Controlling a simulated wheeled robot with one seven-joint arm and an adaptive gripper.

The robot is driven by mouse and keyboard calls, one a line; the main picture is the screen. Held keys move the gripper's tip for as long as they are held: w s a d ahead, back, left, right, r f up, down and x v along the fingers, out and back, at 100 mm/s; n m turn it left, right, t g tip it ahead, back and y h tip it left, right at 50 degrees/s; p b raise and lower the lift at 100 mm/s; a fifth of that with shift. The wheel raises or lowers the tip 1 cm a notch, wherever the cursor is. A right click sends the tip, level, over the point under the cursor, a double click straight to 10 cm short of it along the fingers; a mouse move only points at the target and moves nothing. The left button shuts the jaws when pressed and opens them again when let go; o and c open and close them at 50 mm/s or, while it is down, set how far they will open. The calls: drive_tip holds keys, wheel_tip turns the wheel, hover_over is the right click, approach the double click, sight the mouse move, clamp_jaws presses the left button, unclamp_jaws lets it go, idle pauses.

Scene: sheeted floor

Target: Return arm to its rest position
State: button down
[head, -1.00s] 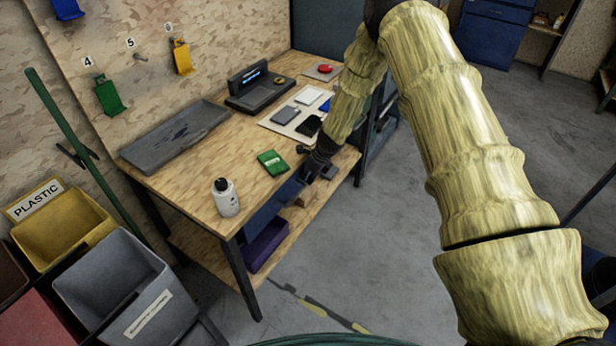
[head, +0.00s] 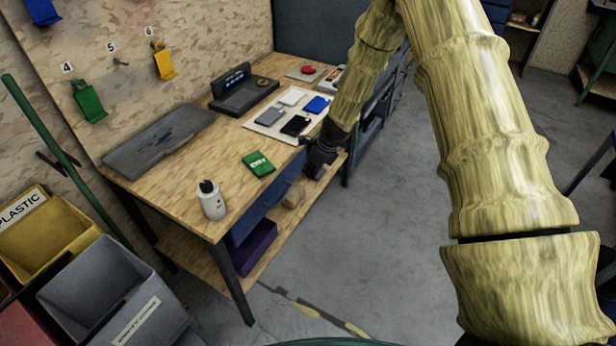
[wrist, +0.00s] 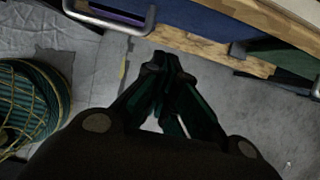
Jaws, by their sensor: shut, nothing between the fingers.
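My gripper (head: 316,168) hangs at the end of my arm, just off the right front edge of the wooden workbench (head: 190,190) in the head view. In the wrist view my gripper (wrist: 167,68) has its dark fingers drawn together, with nothing between them. Grey floor and part of the bench's front edge lie beyond the fingers there. My arm's bamboo-patterned links fill the right of the head view.
On the bench are a green packet (head: 258,163), a white bottle (head: 211,200), a pale mat (head: 262,130) with several phone-like items, a dark device (head: 243,92) and a grey tray (head: 158,138). Bins (head: 115,298) stand at lower left. Open floor (head: 370,250) lies right of the bench.

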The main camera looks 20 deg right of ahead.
drive_tip(key=shift+v, duration=1.4)
drive_tip(key=s+a+f+n+g+h, duration=0.1)
drive_tip(key=s+f+n, duration=0.35)
drive_tip(key=s, duration=0.35)
drive_tip(key=s+f+n+g+h, duration=0.1)
drive_tip(key=s+f+n, duration=0.4)
drive_tip(key=s, duration=0.4)
drive_tip(key=s+a+f+n+g+h, duration=0.1)
drive_tip(key=s+f+n+h, duration=0.1)
drive_tip(key=s+f+n, duration=0.35)
drive_tip(key=s+a+f+n, duration=0.1)
drive_tip(key=s+n, duration=0.3)
drive_tip(key=s, duration=0.4)
drive_tip(key=s+a+f+n, duration=0.1)
drive_tip(key=s+a+n, duration=0.2)
drive_tip(key=s, duration=0.6)
drive_tip(key=s+a+f+n+y, duration=0.1)
drive_tip(key=s+a+n, duration=0.2)
drive_tip(key=s+n, duration=0.3)
drive_tip(key=s, duration=0.2)
drive_tip(key=shift+s, duration=0.4)
